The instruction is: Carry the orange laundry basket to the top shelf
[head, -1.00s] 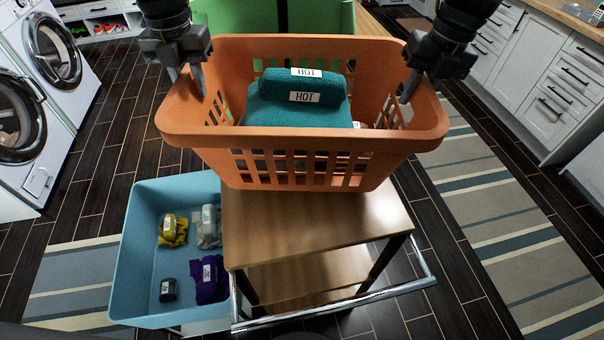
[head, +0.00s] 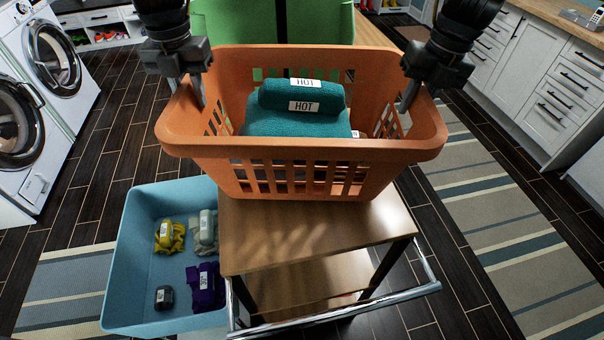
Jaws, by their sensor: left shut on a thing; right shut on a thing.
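The orange laundry basket (head: 300,150) is upright in the middle of the head view, over the far part of a wooden cart top (head: 290,232). I cannot tell whether its base touches the wood. It holds teal towels (head: 297,124) with white "HOT" labels. My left gripper (head: 187,90) is shut on the basket's left rim, fingers pointing down. My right gripper (head: 420,85) is shut on the right rim in the same way. The fingertips are partly hidden at the rim. I cannot make out a top shelf with certainty.
A blue bin (head: 145,265) with several small labelled cloths stands left of the cart. A chrome handle (head: 340,308) runs along the cart's near side. A green object (head: 225,25) is behind the basket. Washers (head: 55,60) stand left, white cabinets (head: 545,85) right.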

